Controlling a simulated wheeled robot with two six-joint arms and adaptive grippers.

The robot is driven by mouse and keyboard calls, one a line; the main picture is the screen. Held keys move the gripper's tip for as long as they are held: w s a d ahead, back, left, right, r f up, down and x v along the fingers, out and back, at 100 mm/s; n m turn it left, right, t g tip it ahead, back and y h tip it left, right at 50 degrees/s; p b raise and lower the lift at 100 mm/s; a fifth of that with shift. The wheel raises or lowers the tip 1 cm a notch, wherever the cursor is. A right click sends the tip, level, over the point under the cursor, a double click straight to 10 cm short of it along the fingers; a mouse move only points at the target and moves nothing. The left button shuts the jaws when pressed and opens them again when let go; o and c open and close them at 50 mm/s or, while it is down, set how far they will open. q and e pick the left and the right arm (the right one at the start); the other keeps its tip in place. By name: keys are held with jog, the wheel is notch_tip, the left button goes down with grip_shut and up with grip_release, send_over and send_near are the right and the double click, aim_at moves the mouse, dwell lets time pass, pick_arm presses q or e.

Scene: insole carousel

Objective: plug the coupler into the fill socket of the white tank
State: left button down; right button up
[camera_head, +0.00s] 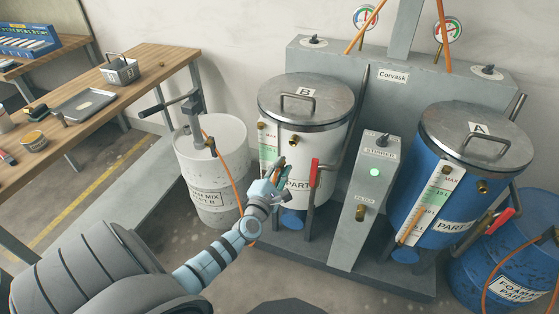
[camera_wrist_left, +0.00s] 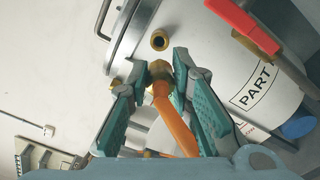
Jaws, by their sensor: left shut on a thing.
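The white tank (camera_head: 335,140), marked B, stands near the middle of the head view and fills much of the left wrist view (camera_wrist_left: 220,60). A round brass socket (camera_wrist_left: 160,40) with a dark opening sits on its wall. My left gripper (camera_head: 278,172) is in front of this wall, and its teal fingers (camera_wrist_left: 160,88) are shut on the brass coupler (camera_wrist_left: 160,72). An orange hose (camera_wrist_left: 175,125) runs back from the coupler between the fingers. In the wrist view the coupler appears just below the socket, with a visible gap. Its depth from the wall is unclear. My right gripper is out of view.
A red-handled valve (camera_head: 314,172) stands close right of my left gripper. A grey box with a green light (camera_head: 375,172) separates the white tank from the blue tank (camera_head: 480,160). A white drum (camera_head: 215,170) and a wooden bench (camera_head: 120,90) are left.

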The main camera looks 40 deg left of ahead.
aim_at(284, 160)
pick_arm(q)
jog(key=shift+d+r+p, duration=0.1)
jog(key=shift+r+p, duration=0.05)
jog(key=shift+p, duration=0.15)
jog(key=shift+w, duration=0.25)
jog(key=b+x, duration=0.1)
jog(key=x, duration=0.3)
jog(key=shift+b, duration=0.35)
jog(key=shift+w+a, duration=0.25)
jog(key=shift+w, duration=0.3)
jog(key=shift+b+x, duration=0.85)
jog(key=shift+x, duration=0.65)
